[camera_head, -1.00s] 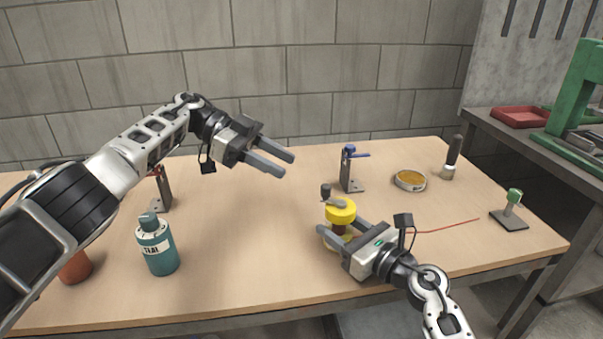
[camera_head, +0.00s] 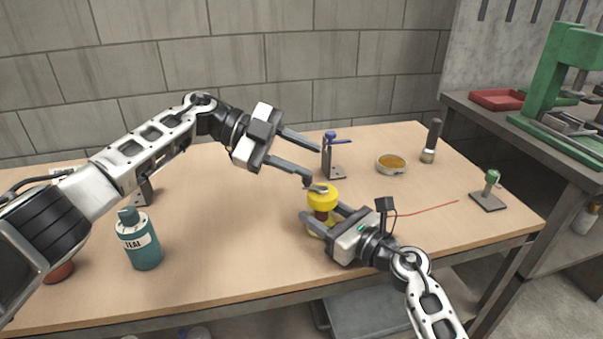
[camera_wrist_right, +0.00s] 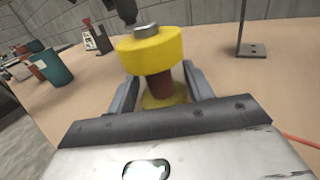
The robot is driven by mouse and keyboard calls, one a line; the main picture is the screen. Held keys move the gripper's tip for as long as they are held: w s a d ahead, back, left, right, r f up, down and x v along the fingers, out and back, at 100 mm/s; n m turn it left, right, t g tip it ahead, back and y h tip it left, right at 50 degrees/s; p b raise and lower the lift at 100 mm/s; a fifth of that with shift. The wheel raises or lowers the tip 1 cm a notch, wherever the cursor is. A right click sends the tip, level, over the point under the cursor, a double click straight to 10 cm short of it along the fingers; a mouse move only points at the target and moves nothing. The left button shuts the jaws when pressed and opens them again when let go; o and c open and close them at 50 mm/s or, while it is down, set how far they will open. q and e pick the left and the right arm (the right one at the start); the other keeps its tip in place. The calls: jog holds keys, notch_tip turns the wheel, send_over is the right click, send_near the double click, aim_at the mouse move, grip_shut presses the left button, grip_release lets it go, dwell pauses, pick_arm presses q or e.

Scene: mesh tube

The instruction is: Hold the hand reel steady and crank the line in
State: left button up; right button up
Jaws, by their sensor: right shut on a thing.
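The yellow hand reel (camera_head: 322,197) stands upright on the table, with a crank and dark knob (camera_head: 308,181) on top. My right gripper (camera_head: 322,217) is shut on the reel's brown middle, below the yellow top flange. In the right wrist view the reel (camera_wrist_right: 152,52) sits between the two fingers. The red line (camera_head: 428,208) runs right across the table from behind my right gripper. My left gripper (camera_head: 315,160) is open, its fingers spread apart above and behind the reel, the lower fingertip close to the crank knob. Whether that finger touches the knob I cannot tell.
A blue-topped bracket (camera_head: 333,158) stands just behind the reel. A round amber tin (camera_head: 391,164), a dark-handled brush (camera_head: 432,141) and a green-topped stand (camera_head: 489,190) are to the right. A teal bottle (camera_head: 139,240) stands at left. The table's front middle is clear.

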pick_arm(q)
jog(key=s+d+m+t, duration=0.1)
jog(key=m, duration=0.1)
jog(key=s+d+m+t+h, duration=0.1)
jog(key=d+m, duration=0.1)
jog(key=s+d+f+m+t+h, duration=0.1)
jog(key=d+m, duration=0.1)
jog(key=m+t+h, duration=0.1)
jog(key=m+t+y, duration=0.8)
jog(key=t, duration=0.6)
send_near(304, 180)
jog(key=x, duration=1.1)
grip_shut()
